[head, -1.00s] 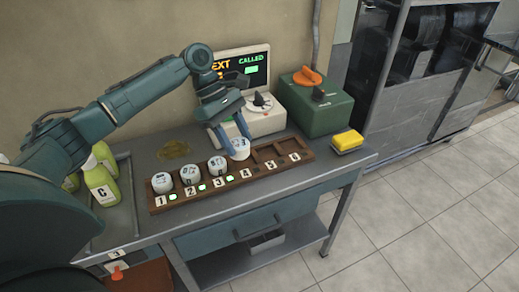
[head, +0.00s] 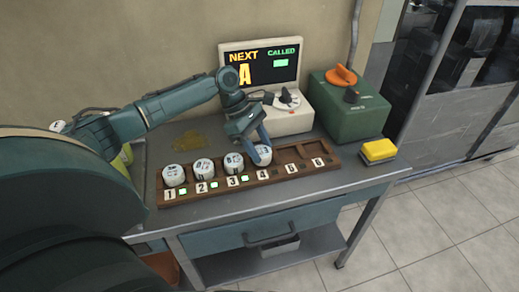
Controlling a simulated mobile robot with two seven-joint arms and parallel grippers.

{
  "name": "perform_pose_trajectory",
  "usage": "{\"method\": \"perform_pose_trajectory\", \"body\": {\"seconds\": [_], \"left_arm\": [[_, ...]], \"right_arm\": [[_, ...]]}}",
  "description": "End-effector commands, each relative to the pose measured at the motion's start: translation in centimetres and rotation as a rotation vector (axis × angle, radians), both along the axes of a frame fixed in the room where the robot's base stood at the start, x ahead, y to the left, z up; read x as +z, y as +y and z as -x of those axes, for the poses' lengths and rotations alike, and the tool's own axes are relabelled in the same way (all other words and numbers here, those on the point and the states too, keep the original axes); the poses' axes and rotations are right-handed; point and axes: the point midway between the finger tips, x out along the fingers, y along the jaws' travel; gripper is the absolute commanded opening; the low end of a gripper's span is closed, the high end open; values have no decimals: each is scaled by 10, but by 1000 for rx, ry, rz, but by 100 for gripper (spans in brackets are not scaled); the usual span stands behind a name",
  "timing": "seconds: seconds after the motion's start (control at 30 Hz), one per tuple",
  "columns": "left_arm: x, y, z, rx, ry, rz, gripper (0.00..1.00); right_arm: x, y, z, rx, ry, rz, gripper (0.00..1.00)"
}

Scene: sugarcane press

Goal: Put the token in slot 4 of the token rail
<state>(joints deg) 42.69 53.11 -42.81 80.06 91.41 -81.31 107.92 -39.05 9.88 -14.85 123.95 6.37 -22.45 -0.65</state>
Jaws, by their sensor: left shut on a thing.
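The wooden token rail (head: 292,178) lies on the table with slots numbered 1 to 6. White tokens sit in slot 1 (head: 174,176), slot 2 (head: 203,169) and slot 3 (head: 233,163), with green lights showing by their numbers. My left gripper (head: 262,147) is shut on a fourth white token (head: 261,155) at slot 4, upright. I cannot tell whether it rests fully on the slot floor. No green light shows by number 4. Slots 5 and 6 are empty. My right gripper is out of view.
A display (head: 260,66) reading "NEXT A" and "CALLED" stands behind a white dial box (head: 290,118). A green box (head: 349,110) with an orange knob is right of it. A yellow sponge-like block (head: 378,151) lies at the table's right. Bottles stand at left, mostly hidden by my arm.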

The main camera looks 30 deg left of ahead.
Motion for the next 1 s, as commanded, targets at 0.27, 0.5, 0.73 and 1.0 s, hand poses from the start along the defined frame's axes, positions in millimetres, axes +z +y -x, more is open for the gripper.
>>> {"method": "perform_pose_trajectory", "body": {"seconds": [0.27,0.5,0.73,1.0], "left_arm": [[-9,0,0,0,-2,0,23],[-11,0,0,0,-2,0,53],[-11,0,0,0,-2,-1,67],[-6,2,0,0,-2,-1,67]], "right_arm": [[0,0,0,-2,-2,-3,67],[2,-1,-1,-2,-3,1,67],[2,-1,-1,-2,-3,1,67],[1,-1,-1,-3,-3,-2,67]]}}
